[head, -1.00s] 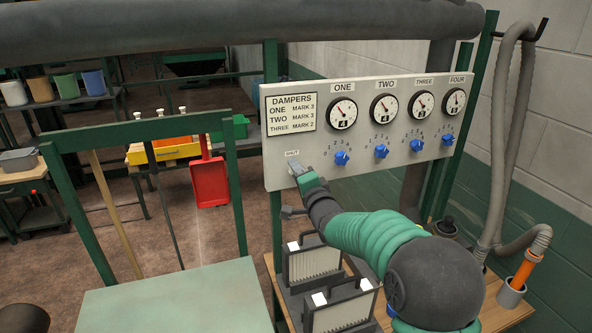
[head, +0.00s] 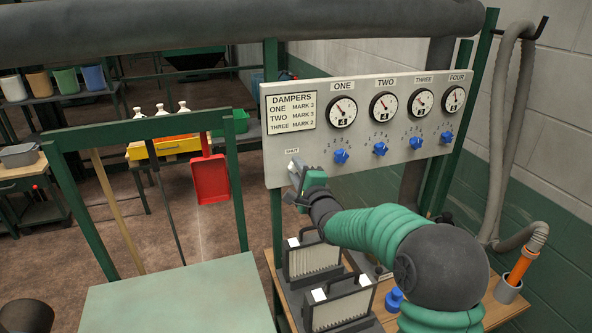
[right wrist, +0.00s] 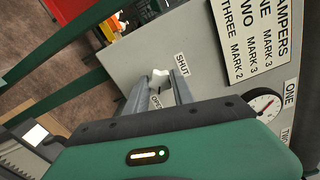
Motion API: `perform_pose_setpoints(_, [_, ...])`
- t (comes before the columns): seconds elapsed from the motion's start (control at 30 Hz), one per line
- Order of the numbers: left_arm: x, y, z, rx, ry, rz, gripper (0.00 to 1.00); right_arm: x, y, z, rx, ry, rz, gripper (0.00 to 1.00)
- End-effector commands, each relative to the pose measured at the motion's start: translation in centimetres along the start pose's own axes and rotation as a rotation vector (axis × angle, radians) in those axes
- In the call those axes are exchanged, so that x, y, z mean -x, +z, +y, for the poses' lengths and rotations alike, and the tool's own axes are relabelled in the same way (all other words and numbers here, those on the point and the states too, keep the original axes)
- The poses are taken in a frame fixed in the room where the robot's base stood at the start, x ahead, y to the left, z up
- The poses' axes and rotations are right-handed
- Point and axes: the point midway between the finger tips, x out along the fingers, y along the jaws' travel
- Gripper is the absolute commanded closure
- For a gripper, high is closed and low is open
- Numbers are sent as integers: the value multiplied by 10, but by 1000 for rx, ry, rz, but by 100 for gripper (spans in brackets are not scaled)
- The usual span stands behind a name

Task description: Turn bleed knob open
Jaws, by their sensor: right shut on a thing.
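The bleed knob (right wrist: 160,76) is a small pale knob at the lower left of the damper panel (head: 350,170). My right gripper (head: 296,172) reaches it from the front right. In the right wrist view the two grey fingers (right wrist: 158,92) stand on either side of the knob and are shut on it. A SHUT label (right wrist: 182,64) is beside the knob, and an OPEN label (right wrist: 157,101) shows partly between the fingers. The gripper hides most of the knob in the head view. My left gripper is not in view.
The panel carries several gauges (head: 342,111) and blue knobs (head: 341,156) to the right, and a DAMPERS card (head: 291,113). Below my arm, filter-like boxes (head: 314,260) with handles stand on a wooden bench. A green frame (head: 237,190) stands to the left.

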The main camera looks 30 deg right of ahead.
Motion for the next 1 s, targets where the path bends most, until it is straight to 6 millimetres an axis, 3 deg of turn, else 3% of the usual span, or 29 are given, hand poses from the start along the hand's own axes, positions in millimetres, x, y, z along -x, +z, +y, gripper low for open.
perform_pose_setpoints(0.27, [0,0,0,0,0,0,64,1,-2,6,-4,13,5,100])
perform_pose_setpoints(0.3, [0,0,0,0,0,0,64,1,-2,6,-4,13,5,67])
perform_pose_setpoints(0.43, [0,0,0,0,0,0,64,1,-2,5,-3,10,4,50])
perform_pose_setpoints(0.77, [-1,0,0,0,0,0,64,3,-1,2,-1,4,2,49])
perform_pose_setpoints(0.87, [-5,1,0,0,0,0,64,14,-2,3,0,3,3,49])
perform_pose_setpoints(1.0, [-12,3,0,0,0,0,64,47,-2,3,2,3,4,49])
